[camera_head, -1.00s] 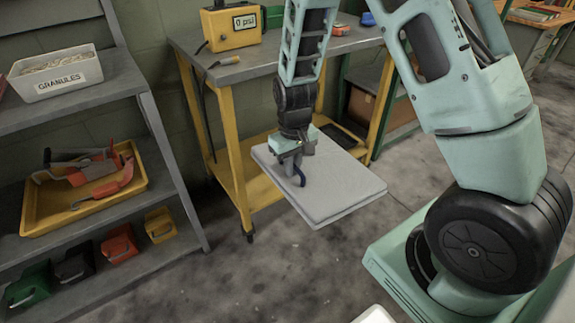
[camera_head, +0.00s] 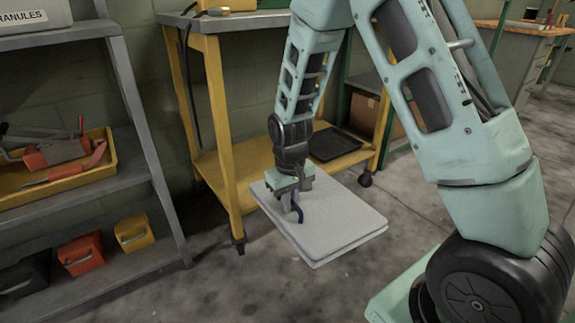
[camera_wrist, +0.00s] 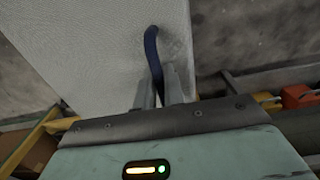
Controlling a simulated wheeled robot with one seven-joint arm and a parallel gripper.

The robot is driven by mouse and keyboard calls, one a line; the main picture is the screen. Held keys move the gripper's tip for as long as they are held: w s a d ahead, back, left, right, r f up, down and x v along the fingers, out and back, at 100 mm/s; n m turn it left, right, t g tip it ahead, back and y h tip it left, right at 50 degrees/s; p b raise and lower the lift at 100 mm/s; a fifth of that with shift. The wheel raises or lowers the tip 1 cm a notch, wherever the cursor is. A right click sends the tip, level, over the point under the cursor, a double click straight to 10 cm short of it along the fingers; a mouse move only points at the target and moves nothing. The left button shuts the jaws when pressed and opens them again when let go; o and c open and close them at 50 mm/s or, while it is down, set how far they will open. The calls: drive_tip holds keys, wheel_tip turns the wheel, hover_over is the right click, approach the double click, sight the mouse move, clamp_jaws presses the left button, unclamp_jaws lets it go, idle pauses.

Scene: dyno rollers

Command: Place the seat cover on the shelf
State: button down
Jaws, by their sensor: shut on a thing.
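The seat cover (camera_head: 335,222) is a flat, light grey rectangular pad. In the head view it hangs level above the floor, in front of the yellow-framed cart. My gripper (camera_head: 297,208) is above the pad's left part, shut on a dark blue loop handle on its top. In the wrist view the blue loop (camera_wrist: 152,50) rises from between the fingers (camera_wrist: 162,90), with the grey woven surface (camera_wrist: 105,45) behind it.
The shelf holds a yellow tray (camera_head: 112,180) with red tools, and a white granules bin (camera_head: 35,15). Red (camera_head: 82,253) and yellow (camera_head: 134,232) small bins sit on its lower level. The yellow cart (camera_head: 228,185) has a black tray (camera_head: 333,144) on its lower deck. Floor in front is clear.

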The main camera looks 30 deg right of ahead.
wheel_tip(320, 180, down, 3)
drive_tip(key=shift+r+b, duration=0.15)
drive_tip(key=shift+b, duration=0.7)
drive_tip(key=shift+r, duration=0.2)
